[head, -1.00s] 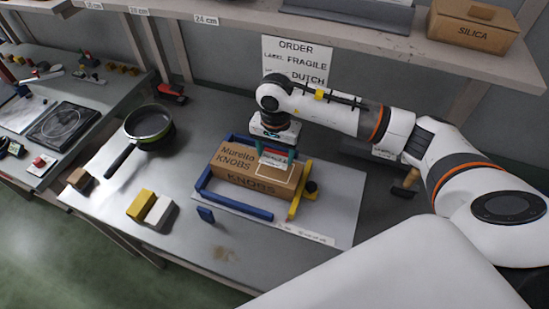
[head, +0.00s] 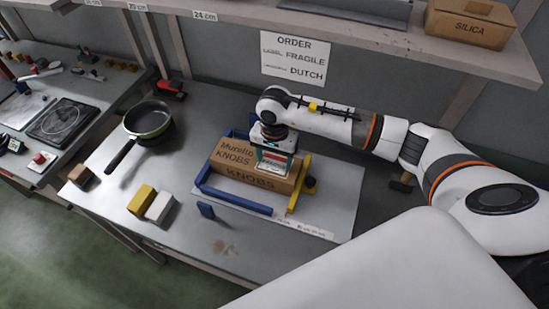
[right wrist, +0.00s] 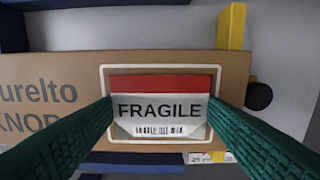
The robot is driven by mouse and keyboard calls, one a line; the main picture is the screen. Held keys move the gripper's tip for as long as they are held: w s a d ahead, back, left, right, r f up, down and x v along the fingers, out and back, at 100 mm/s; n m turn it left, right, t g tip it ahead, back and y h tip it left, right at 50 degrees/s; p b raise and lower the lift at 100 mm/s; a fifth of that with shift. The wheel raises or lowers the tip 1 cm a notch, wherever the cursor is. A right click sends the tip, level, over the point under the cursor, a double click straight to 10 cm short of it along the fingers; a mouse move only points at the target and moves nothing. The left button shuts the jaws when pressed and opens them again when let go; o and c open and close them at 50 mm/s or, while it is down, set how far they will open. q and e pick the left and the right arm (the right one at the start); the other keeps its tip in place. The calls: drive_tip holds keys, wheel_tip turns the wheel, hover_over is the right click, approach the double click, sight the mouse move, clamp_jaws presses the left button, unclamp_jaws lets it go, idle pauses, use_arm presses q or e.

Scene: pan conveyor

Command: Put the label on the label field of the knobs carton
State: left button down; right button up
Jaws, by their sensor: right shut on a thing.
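The knobs carton (head: 234,158) is a brown box lying inside a blue and yellow frame on the bench. My right gripper (head: 272,158) is over the right part of its top, pointing down. It is shut on the label (right wrist: 160,100), a white piece with a red band and FRAGILE print, held between the green fingers. In the right wrist view the label lies within the pale outline of the label field (right wrist: 104,80), covering most of it. Whether the label touches the carton (right wrist: 50,75) I cannot tell. My left gripper is out of view.
The blue bar (head: 237,202) and yellow bar (head: 300,183), with a black knob, border the carton. A blue block (head: 206,210), yellow block (head: 141,199), white block (head: 160,207) and pan (head: 148,120) stand to the left.

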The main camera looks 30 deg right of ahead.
sight(274, 163)
drive_tip(key=o, duration=0.8)
drive_tip(key=shift+s+a+f, duration=0.1)
drive_tip(key=shift+s+f, duration=0.1)
drive_tip(key=shift+f, duration=0.2)
drive_tip(key=shift+o, duration=0.6)
drive_tip(key=shift+w+a+f, duration=0.1)
drive_tip(key=shift+f, duration=0.05)
drive_tip(key=shift+r+p, duration=0.25)
drive_tip(key=shift+p, duration=0.1)
drive_tip(key=shift+r+p, duration=0.4)
drive_tip(key=shift+p, duration=0.1)
wheel_tip(274, 163, up, 12)
drive_tip(key=b, duration=0.4)
drive_tip(key=shift+d, duration=0.2)
